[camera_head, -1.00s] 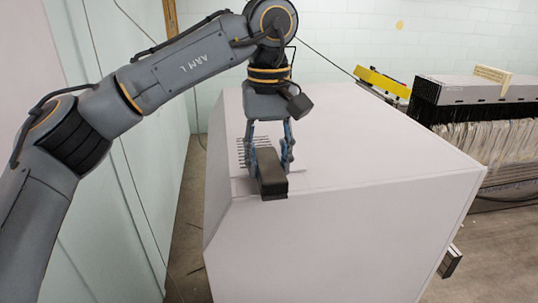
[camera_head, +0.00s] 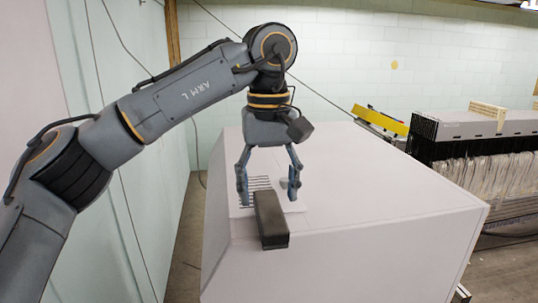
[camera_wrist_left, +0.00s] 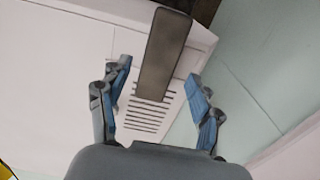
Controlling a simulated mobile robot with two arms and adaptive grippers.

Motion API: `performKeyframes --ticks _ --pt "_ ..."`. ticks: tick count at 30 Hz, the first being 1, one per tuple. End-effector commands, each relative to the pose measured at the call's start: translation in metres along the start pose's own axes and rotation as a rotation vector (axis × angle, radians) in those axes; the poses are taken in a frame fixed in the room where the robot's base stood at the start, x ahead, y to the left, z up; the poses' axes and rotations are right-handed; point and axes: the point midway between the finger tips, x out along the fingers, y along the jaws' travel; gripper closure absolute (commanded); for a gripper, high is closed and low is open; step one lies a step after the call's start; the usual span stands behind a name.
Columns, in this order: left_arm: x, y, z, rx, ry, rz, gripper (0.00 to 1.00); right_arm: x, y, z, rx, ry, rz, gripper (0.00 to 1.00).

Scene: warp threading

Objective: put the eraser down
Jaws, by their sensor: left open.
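The dark grey-brown eraser (camera_head: 270,219) lies on top of the large white box-shaped cabinet (camera_head: 350,250), close to its front edge. It also shows in the left wrist view (camera_wrist_left: 164,52), extending away from between the fingers. My left gripper (camera_head: 268,197) is open above the near part of the cabinet top, its two blue fingers apart on either side of the eraser's far end and empty. The fingers also show spread in the left wrist view (camera_wrist_left: 158,105). My right gripper is not in these views.
A sheet with dark parallel lines (camera_head: 257,183) lies behind the eraser on the cabinet top. The top to the right is clear. A black-and-grey machine with pale threads (camera_head: 490,175) and a yellow bar (camera_head: 385,121) stand at right.

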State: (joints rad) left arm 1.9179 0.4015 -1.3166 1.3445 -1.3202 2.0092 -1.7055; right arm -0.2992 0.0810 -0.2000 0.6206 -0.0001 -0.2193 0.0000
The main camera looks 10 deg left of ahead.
Motion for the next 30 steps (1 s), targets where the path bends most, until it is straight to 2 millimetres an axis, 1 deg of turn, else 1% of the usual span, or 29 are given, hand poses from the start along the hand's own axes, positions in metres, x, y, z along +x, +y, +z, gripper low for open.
performKeyframes --ticks 1,4,9,12,15,19,30 --pt "-0.010 0.001 0.000 -0.002 0.005 0.001 0.36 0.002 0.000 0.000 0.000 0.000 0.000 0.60" --pt "-0.030 0.000 0.000 -0.003 0.007 0.002 0.36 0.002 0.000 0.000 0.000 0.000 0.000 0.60" --pt "-0.066 0.001 0.000 -0.003 0.005 0.000 0.36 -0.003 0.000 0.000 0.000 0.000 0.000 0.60" --pt "-0.080 0.001 0.000 -0.002 0.004 -0.001 0.36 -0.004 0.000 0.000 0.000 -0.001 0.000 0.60" --pt "-0.089 0.001 0.000 -0.001 0.003 -0.001 0.36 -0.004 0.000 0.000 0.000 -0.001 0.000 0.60" --pt "-0.095 0.001 0.000 0.001 0.001 -0.001 0.36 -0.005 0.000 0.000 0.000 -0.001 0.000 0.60" --pt "-0.096 0.001 0.000 0.002 0.000 -0.001 0.36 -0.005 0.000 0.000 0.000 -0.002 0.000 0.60"
